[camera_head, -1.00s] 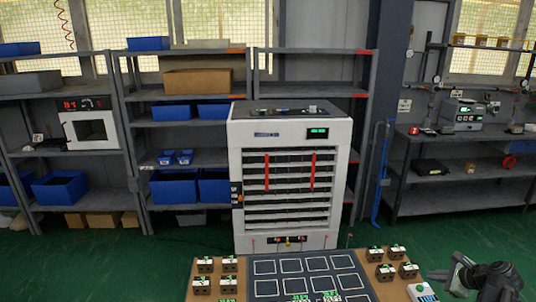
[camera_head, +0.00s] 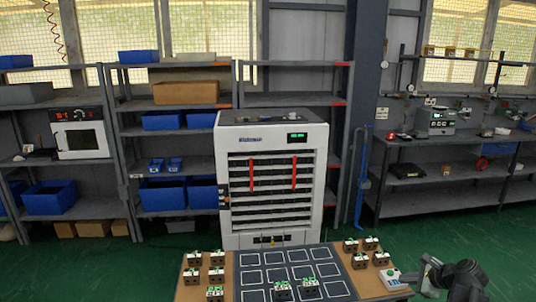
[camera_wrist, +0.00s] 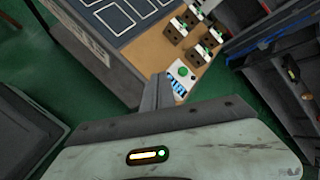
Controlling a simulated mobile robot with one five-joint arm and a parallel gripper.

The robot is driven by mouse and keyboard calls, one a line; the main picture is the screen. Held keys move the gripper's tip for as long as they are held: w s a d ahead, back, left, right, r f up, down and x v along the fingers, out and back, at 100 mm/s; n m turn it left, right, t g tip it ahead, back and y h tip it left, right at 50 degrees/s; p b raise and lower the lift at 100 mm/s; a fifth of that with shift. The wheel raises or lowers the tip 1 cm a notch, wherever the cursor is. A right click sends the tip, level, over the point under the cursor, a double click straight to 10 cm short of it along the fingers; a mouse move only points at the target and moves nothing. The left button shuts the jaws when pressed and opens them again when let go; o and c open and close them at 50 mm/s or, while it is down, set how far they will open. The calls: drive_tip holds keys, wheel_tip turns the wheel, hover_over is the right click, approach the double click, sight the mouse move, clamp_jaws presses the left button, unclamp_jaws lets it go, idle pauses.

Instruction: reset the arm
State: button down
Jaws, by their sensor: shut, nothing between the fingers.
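My gripper (camera_wrist: 158,94) points out over the workbench's edge in the wrist view. Its fingers are together with nothing between them. In the head view my arm is folded at the lower right, beside the right end of the wooden workbench (camera_head: 372,284). The gripper looks apart from the valve blocks (camera_head: 361,260) and from the white box with a green button (camera_head: 394,279). That box also shows in the wrist view (camera_wrist: 181,74), just beyond the fingertips.
A dark mat with outlined squares (camera_head: 275,277) covers the workbench's middle; two valve blocks stand at its front. More blocks (camera_head: 194,260) stand to its left. A white cabinet (camera_head: 270,180) stands behind. Shelves with blue bins (camera_head: 163,195) line the wall. Green floor is clear at the right.

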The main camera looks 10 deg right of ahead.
drive_tip(key=w+a+f+n+g+y, duration=0.1)
drive_tip(key=w+a+n, duration=0.2)
drive_tip(key=a, duration=0.9)
drive_tip(key=w+a+f+n+g+y, duration=0.1)
drive_tip(key=w+a+n+g, duration=0.15)
drive_tip(key=a, duration=0.85)
drive_tip(key=w+a+f+n+g+y, duration=0.1)
drive_tip(key=w+a+n, duration=0.3)
drive_tip(key=a, duration=0.8)
drive_tip(key=s+a+f+n+g+h, duration=0.1)
drive_tip(key=s+a+f+n, duration=0.15)
drive_tip(key=a, duration=0.25)
drive_tip(key=s+a+f+n+g+h, duration=0.1)
drive_tip(key=s+a+n+g, duration=0.1)
drive_tip(key=a+n, duration=0.3)
drive_tip(key=s+d+n+g+h, duration=0.1)
drive_tip(key=s+d+n+h, duration=0.2)
drive_tip(key=s+n, duration=0.2)
drive_tip(key=n, duration=0.2)
drive_tip(key=shift+s+f+n, duration=0.25)
drive_tip(key=shift+f+n, duration=0.05)
drive_tip(key=shift+f, duration=0.05)
drive_tip(key=shift+g, duration=0.25)
